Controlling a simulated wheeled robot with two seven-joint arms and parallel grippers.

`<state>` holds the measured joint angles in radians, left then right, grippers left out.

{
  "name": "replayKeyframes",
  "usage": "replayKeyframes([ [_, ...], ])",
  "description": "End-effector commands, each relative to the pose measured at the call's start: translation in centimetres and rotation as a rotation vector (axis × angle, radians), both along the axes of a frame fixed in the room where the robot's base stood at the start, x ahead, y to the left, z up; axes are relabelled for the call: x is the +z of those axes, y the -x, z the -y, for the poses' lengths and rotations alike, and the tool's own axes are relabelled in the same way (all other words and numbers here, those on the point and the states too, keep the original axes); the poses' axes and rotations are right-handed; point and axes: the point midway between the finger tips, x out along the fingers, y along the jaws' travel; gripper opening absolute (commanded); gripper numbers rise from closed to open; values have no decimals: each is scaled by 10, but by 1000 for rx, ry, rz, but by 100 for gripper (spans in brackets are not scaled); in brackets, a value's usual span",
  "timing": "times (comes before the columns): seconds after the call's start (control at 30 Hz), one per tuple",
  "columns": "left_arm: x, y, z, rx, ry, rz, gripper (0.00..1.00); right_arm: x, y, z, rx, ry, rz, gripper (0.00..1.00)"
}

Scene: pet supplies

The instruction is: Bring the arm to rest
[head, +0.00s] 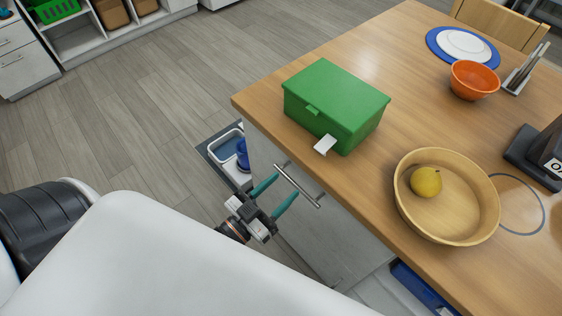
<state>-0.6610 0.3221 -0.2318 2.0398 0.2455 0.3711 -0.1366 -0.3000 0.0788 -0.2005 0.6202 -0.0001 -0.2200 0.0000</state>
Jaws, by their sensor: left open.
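My left gripper (275,194) is open, with its two teal fingers apart. In the picture its fingertips lie by the metal bar handle (299,185) on the front of the table's white cabinet (330,220). The handle shows between and beyond the fingers; I cannot tell whether they touch it. Nothing is seen held in the gripper. My left arm fills the lower left. My right gripper is not in view.
On the wooden table (415,100) are a closed green box (335,95), a wooden bowl (460,205) with a yellow pear (426,182), an orange bowl (474,80) and a blue-rimmed plate (463,46).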

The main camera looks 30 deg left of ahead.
Motion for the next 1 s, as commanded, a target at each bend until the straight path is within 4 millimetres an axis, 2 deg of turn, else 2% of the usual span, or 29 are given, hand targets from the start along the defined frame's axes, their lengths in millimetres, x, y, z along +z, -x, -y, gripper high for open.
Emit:
replayKeyframes([
  [0.27, -3, -1, 0, 1, -2, -6, 49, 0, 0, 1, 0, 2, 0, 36],
  [0.37, -24, -2, -2, 7, -22, -51, 49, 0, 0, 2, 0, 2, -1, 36],
  [0.47, -74, -3, -8, 20, -65, -160, 49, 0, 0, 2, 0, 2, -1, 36],
  [0.57, -146, 3, -18, 38, -123, -324, 49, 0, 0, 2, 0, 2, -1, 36],
  [0.6, -176, 8, -22, 45, -147, -397, 49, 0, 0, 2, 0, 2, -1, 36],
  [0.67, -220, 20, -29, 55, -180, -508, 49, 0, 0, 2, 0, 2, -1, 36],
  [0.7, -249, 30, -34, 62, -202, -584, 49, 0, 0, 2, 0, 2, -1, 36],
  [0.8, -317, 63, -45, 76, -254, -782, 49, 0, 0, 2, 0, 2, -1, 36],
  [0.87, -356, 89, -51, 82, -283, -906, 49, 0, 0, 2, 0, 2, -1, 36],
  [0.9, -378, 108, -54, 86, -302, -988, 49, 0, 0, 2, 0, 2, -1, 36],
  [1.0, -425, 158, -60, 90, -345, -1183, 49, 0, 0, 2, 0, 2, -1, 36],
])
